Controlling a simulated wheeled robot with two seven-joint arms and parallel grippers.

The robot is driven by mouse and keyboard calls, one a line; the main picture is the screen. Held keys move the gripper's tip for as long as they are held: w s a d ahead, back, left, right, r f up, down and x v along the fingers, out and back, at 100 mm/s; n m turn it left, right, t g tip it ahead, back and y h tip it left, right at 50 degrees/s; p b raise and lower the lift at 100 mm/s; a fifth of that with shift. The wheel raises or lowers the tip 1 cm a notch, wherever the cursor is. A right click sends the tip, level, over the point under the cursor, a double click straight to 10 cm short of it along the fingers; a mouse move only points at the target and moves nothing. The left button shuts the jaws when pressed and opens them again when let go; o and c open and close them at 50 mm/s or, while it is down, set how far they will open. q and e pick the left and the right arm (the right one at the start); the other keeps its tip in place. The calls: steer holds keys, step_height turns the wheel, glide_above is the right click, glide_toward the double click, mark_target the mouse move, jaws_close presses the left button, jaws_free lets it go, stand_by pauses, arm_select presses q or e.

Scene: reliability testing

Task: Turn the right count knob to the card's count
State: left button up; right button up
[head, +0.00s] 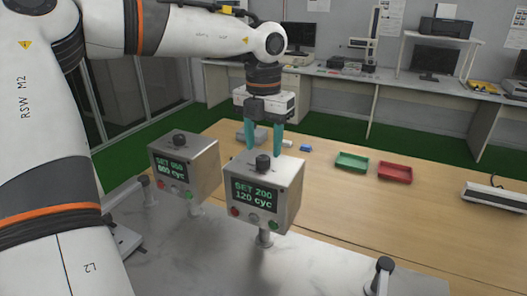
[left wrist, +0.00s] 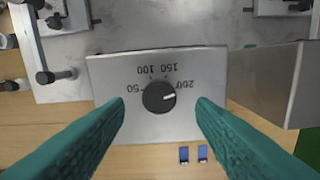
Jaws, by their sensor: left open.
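The right count box (head: 266,190) is a metal box on a post. Its screen (head: 254,194) reads SET 200 and 120 cyc. Its black count knob (head: 263,162) is on top; in the left wrist view the knob (left wrist: 159,97) has a white mark pointing at about 200 on a scale from 50 to 200. My left gripper (head: 264,151) has teal fingers pointing down over this box. It is open; in the left wrist view its fingertips (left wrist: 160,101) stand apart on either side of the knob, not visibly touching it. I see no count card. My right gripper is out of view.
Green (head: 352,161) and red (head: 395,173) trays and small blue blocks (head: 306,148) lie on the wooden table. Clamps (head: 382,272) rise from the metal plate.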

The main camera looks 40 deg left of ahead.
mark_target(263, 157)
arm_select(q)
step_height(263, 157, up, 9)
steer(key=shift+r, duration=0.2)
steer(key=shift+s+f, duration=0.1)
stand_by(0.5)
